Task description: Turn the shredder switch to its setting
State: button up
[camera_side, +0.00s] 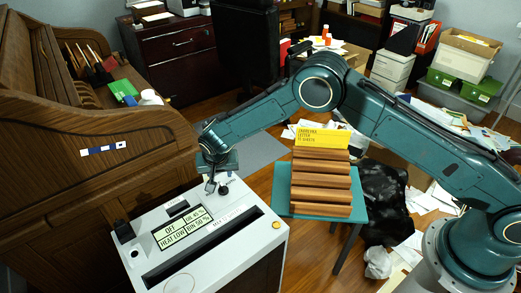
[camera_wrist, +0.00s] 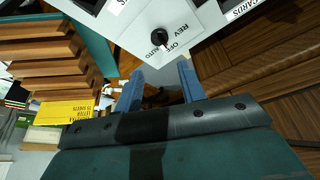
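The shredder (camera_side: 215,240) is a white-topped machine with a long dark slot and a display reading OFF and HEAT LOW. In the wrist view its switch is a round black knob (camera_wrist: 157,37) on a white panel, with the words REV, OFF and AUTO beside it. A small white mark on the knob faces the OFF lettering. My gripper (camera_wrist: 160,66) is open and empty, its two blue fingers apart, with the knob beyond the fingertips. In the side view my gripper (camera_side: 217,186) is over the shredder's far end and partly hides the switch area.
A teal stool (camera_side: 285,206) with stacked brown trays (camera_side: 320,185) and a yellow sign (camera_side: 323,138) stands right of the shredder. A wooden roll-top desk (camera_side: 100,180) stands close on the left. Papers and a dark bag (camera_side: 385,200) lie on the floor.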

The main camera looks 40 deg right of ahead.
aim_at(223, 187)
jog(key=shift+x, duration=6)
jog(key=shift+s, duration=0.1)
